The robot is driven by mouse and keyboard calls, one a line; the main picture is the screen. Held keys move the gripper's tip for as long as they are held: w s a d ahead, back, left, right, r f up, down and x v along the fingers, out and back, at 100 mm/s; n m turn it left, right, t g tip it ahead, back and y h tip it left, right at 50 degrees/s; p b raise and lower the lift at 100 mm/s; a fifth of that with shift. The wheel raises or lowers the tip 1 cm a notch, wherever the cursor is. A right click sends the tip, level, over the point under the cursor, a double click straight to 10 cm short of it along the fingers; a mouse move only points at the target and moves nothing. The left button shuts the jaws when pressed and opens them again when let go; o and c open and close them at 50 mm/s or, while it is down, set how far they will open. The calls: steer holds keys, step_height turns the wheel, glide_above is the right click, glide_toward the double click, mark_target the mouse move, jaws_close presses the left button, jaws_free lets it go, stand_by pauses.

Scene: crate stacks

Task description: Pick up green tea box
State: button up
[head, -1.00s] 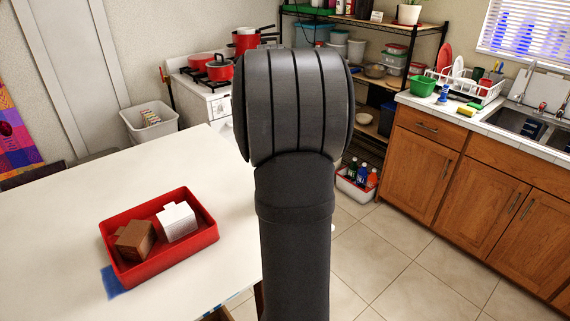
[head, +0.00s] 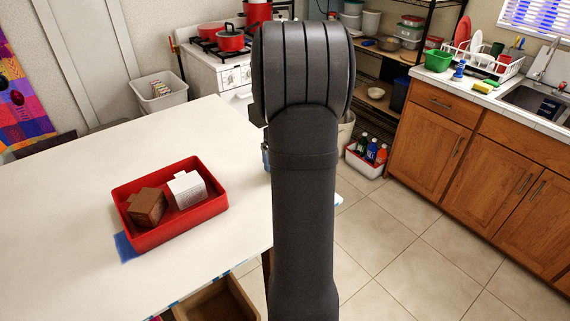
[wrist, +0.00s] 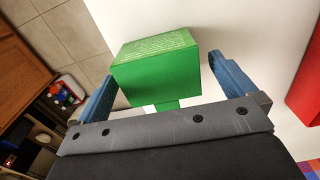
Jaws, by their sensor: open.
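The green tea box (wrist: 156,72) shows in the wrist view, with pale printing on its upper face. It lies between the two blue fingers of my gripper (wrist: 163,66), which are spread apart. In the head view the box is hidden behind my arm, and only a bit of blue finger shows at the table's right edge.
A red crate (head: 150,240) on the white table (head: 70,200) holds a brown box (head: 147,206) and a white box (head: 187,188). The crate's edge also shows at the right of the wrist view (wrist: 306,95). The table left of the crate is clear.

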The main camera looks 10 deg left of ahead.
steer(key=shift+f, duration=1.3)
steer(key=c, duration=1.1)
steer(key=shift+o, duration=0.2)
steer(key=shift+r, duration=0.1)
